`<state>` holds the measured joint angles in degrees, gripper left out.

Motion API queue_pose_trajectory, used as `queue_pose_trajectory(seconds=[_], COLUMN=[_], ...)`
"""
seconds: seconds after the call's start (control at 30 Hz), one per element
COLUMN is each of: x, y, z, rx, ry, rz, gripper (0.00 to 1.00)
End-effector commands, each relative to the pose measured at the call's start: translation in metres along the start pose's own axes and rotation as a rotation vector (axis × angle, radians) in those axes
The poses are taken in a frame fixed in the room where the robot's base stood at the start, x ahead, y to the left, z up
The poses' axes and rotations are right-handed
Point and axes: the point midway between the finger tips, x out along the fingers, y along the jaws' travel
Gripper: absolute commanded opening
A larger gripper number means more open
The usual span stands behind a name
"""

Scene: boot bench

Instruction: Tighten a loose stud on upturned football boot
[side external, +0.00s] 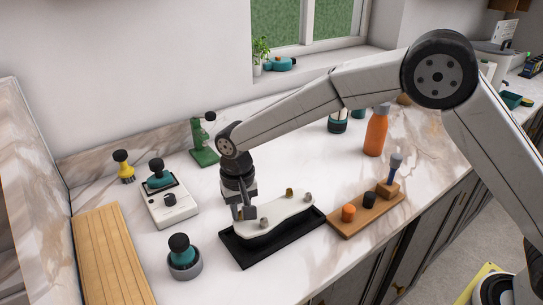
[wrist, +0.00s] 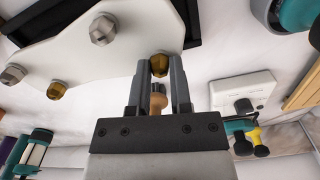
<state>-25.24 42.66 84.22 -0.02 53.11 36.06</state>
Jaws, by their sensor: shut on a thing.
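A white upturned boot sole (side external: 278,213) lies in a black tray (side external: 252,262), studs up. It fills the upper left of the wrist view (wrist: 75,58). My gripper (side external: 241,212) points down at the sole's left end. In the wrist view my gripper (wrist: 160,70) is shut on a brass-coloured stud (wrist: 159,65) at the sole's edge. A tan piece (wrist: 157,102) shows between the fingers; I cannot tell what it is. Another brass stud (wrist: 57,90), a large grey stud (wrist: 102,29) and a greyish-brown stud (wrist: 13,74) stand apart from the fingers.
A wooden block (side external: 366,213) with an orange knob, a black knob and a blue-handled tool stands right of the tray. A white device (side external: 168,203), a round grey holder (side external: 184,264) and a slatted board (side external: 110,255) are left. An orange bottle (side external: 376,133) stands behind.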

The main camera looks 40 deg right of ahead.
Motion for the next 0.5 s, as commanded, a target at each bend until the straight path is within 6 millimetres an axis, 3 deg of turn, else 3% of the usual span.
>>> queue_pose_trajectory(seconds=[0.5], x=[-0.0005], y=[-0.0003], z=[-0.0001], rx=[0.120], ry=[0.000], rz=[-0.001], gripper=[0.00])
